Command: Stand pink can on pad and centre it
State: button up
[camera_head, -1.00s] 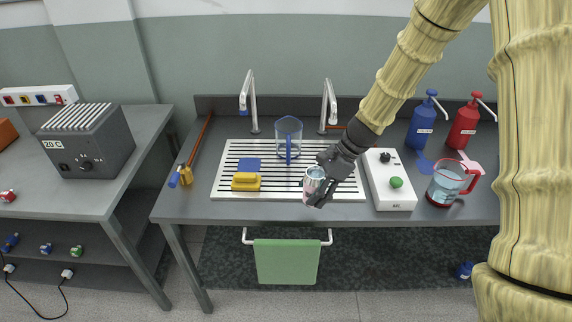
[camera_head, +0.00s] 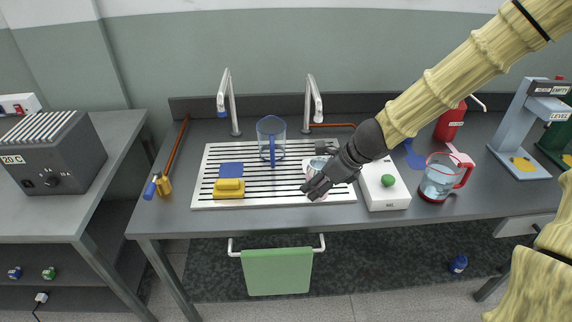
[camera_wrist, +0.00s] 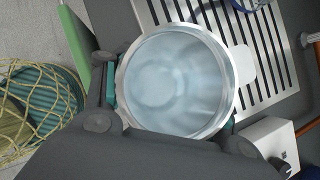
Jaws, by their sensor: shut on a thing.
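My gripper (camera_head: 318,183) is shut on a can (camera_head: 318,167), silvery with a faint pinkish tint, over the front right of the slotted draining board. The wrist view shows the can (camera_wrist: 175,80) from above, with a bright rim, a pale empty-looking inside and dark fingers on either side. Most of its outer wall is hidden, and I cannot tell whether its base touches the board. A yellow pad (camera_head: 522,164) lies on the base of a light-blue stand at the far right. A blue square pad (camera_head: 231,170) lies on the board.
The draining board (camera_head: 200,200) also holds a clear jug (camera_head: 271,140) and a yellow block (camera_head: 229,188). A white box (camera_head: 388,200) with a green button and a red-handled jug (camera_head: 440,178) stand to the right. Bench space before the light-blue stand (camera_head: 515,120) is clear.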

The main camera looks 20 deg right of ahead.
jog(key=w+p, duration=0.1)
jog(key=w, duration=0.4)
jog(key=w+d+f+p, duration=0.1)
jog(key=w, duration=0.4)
jog(key=w+p, duration=0.2)
jog(key=w, duration=0.2)
jog(key=shift+w+d+f, duration=0.15)
jog(key=shift+w+d, duration=0.1)
jog(key=shift+w, duration=0.15)
jog(key=shift+f, duration=1.8)
jog(key=shift+f, duration=0.1)
jog(key=o, duration=1.4)
jog(key=shift+c, duration=0.2)
